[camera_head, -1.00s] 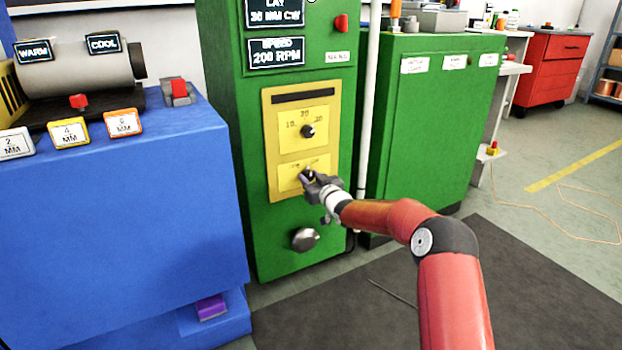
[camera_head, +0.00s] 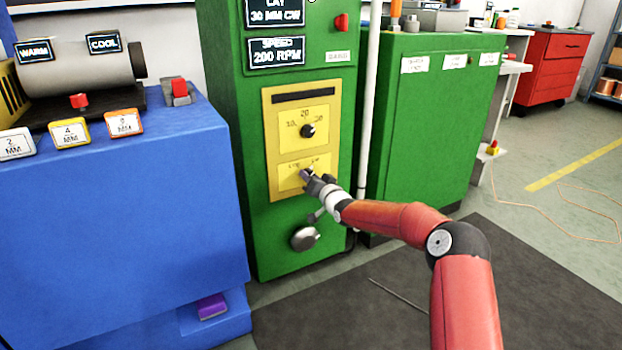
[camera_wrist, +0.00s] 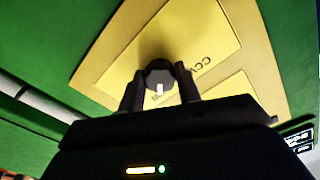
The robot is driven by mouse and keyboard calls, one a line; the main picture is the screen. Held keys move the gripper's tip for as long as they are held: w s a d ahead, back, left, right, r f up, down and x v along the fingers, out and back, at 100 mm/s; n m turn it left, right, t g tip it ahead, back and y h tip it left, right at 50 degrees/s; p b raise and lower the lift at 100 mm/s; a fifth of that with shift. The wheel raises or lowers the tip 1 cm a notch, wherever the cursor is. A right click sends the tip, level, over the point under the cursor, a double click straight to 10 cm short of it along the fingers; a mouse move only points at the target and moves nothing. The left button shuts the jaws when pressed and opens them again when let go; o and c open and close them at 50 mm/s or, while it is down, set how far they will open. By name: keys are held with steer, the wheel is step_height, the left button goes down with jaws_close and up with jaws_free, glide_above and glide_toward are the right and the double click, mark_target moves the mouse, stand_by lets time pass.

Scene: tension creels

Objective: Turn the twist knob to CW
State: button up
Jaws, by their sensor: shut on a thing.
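The twist knob (camera_wrist: 159,74) is a dark round knob with a white mark on the lower plate of a yellow panel (camera_head: 272,150). The panel is on the front of the green cabinet. My gripper (camera_head: 306,175) reaches the knob from the right in the head view and mostly hides it. In the wrist view my gripper (camera_wrist: 160,88) has one finger on each side of the knob and is shut on it. The knob's white mark points toward the gripper body. Part of a "CCW" label shows beside the knob; the other label is mostly hidden.
Above is another black knob (camera_head: 307,131) with a numbered scale. A grey round knob (camera_head: 304,238) sticks out below my gripper. A red button (camera_head: 341,23) is higher up. A white vertical pipe (camera_head: 368,110) stands just right of the panel. A blue machine (camera_head: 120,210) stands at left.

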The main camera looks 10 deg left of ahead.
steer(key=shift+f, duration=0.1)
stand_by(0.3)
steer(key=o, duration=1)
steer(key=shift+s+d, duration=0.1)
steer(key=v, duration=0.7)
steer(key=shift+s+d, duration=0.15)
steer(key=shift+s, duration=0.1)
